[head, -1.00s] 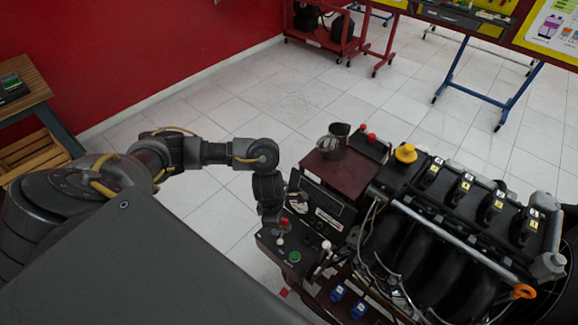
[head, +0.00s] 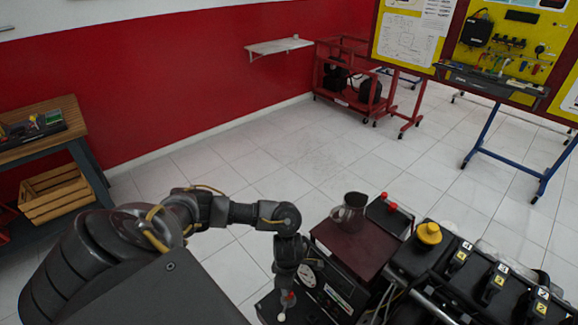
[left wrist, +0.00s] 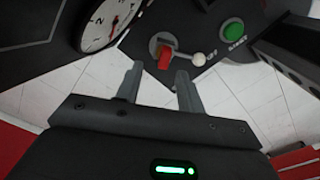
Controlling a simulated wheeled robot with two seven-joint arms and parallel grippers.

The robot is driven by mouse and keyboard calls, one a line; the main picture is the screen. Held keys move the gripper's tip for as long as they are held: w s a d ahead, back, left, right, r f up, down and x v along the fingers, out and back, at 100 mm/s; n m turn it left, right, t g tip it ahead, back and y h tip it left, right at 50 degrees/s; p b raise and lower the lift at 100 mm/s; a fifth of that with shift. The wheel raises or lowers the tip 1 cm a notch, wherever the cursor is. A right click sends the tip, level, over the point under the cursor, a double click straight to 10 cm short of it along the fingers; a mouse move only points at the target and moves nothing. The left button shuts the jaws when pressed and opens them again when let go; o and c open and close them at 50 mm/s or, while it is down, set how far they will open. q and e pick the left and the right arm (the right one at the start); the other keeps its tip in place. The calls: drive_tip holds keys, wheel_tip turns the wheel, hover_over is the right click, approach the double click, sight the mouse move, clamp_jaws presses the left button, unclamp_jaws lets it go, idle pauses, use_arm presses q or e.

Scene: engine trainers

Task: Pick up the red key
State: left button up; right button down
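The red key (left wrist: 165,58) sits in a round metal switch on the dark control panel. In the left wrist view my left gripper (left wrist: 158,72) is open, its two fingers pointing at the panel on either side of the line to the key. The key shows just beyond the fingertips and nothing is held between them. In the head view the red key (head: 291,297) shows small beside the end of my left arm; the fingers are hard to make out there. My right gripper is not in view.
A white knob (left wrist: 198,60) and a green button (left wrist: 233,31) are right of the key. A round gauge (left wrist: 108,22) is to its left. The engine (head: 485,275) and a jug (head: 350,212) on the trainer's top stand to the right in the head view.

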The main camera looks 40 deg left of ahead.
use_arm(q)
drive_tip(key=shift+d+f, duration=0.15)
drive_tip(key=f, duration=0.3)
drive_tip(key=f+p, duration=0.1)
drive_tip(key=f, duration=0.1)
drive_tip(key=shift+s+d, duration=0.1)
drive_tip(key=shift+s, duration=0.15)
clamp_jaws()
